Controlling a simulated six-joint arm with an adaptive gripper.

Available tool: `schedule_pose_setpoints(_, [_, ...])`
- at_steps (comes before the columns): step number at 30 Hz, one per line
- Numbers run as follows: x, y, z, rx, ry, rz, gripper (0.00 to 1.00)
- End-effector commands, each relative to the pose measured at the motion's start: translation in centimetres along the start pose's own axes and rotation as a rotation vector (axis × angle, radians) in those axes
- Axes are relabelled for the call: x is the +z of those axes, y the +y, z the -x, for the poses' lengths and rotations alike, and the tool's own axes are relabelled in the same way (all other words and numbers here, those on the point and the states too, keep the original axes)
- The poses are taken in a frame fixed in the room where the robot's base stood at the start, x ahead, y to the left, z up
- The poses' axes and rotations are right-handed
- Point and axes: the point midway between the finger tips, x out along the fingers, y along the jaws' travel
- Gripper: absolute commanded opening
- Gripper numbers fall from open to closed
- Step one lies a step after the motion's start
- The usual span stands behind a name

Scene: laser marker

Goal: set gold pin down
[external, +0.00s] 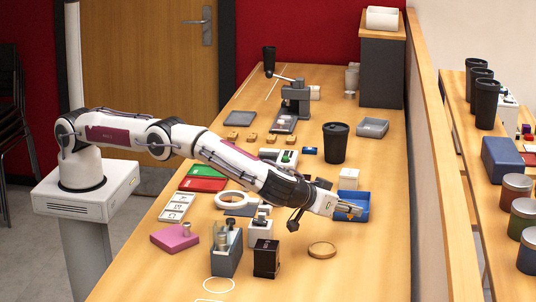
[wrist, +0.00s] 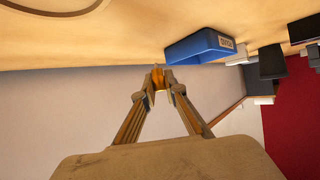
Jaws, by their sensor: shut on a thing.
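My gripper (external: 349,210) is at the front of the blue bin (external: 361,199), with its fingers low over the table or bin edge. In the wrist view the fingers (wrist: 160,90) come together on a small gold pin (wrist: 158,76). The pin is held at the fingertips; much of it is hidden by them. The blue bin (wrist: 200,47), with a white label, lies beyond the fingertips, to the upper right. I cannot tell whether the pin touches any surface.
A round wooden disc (external: 322,250) lies in front of my gripper. A black box (external: 266,258), a grey holder (external: 226,252) and a white block (external: 348,178) stand nearby. A black cup (external: 335,142) is farther back. The table's right front is clear.

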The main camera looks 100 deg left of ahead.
Motion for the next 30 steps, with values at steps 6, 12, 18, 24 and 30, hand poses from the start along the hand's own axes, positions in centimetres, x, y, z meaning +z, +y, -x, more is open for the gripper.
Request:
schedule_pose_setpoints(6, [1.3,0.0,-0.7,0.0,-0.001,-0.003,0.0])
schedule_pose_setpoints(12, [2.9,0.0,-1.6,0.0,-0.001,0.0,0.0])
schedule_pose_setpoints(18, [3.3,0.0,-1.7,0.001,0.0,0.0,0.0])
schedule_pose_setpoints(24, [3.3,0.0,-1.8,0.0,0.0,0.0,0.0])
schedule_pose_setpoints(30, [3.5,0.0,-1.9,0.0,0.0,0.0,0.24])
